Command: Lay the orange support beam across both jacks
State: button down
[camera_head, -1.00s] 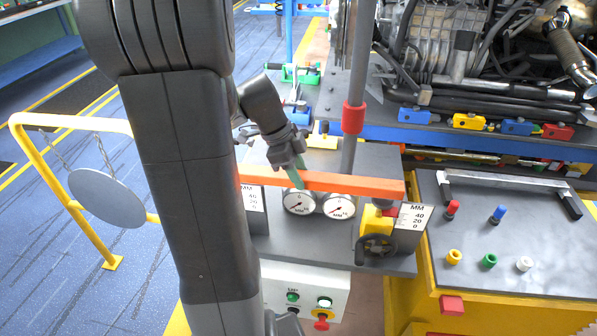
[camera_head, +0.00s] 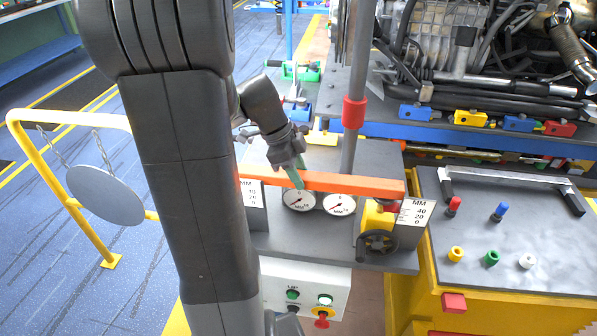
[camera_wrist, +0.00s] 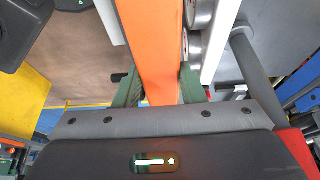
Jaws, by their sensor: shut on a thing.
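The orange support beam (camera_head: 350,185) lies roughly level above the grey bench, in front of the grey post. My gripper (camera_head: 297,176) is shut on it left of its middle, with green fingers on either side; the wrist view shows the beam (camera_wrist: 160,50) between the fingers (camera_wrist: 162,88). The beam's right end is over the yellow jack (camera_head: 377,220) with its dark handwheel. I cannot tell whether it touches the jack top. The beam's left end and the other jack are hidden behind my arm.
Two round gauges (camera_head: 339,204) stand below the beam, with a white MM scale (camera_head: 414,212) at the right. A grey post with a red collar (camera_head: 353,113) rises behind it. A side table (camera_head: 510,265) with coloured pegs stands right. A yellow rail (camera_head: 75,122) with a hanging disc stands left.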

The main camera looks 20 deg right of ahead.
jog(key=shift+f, duration=0.25)
jog(key=c, duration=0.8)
grip_release()
jog(key=shift+c, duration=0.2)
jog(key=shift+r+p, duration=1.75)
jog(key=shift+r, duration=1.3)
jog(key=shift+f, duration=0.1)
notch_tip(320, 180, down, 6)
jog(key=b, duration=0.4)
jog(key=shift+f, duration=0.2)
jog(key=shift+r, duration=0.4)
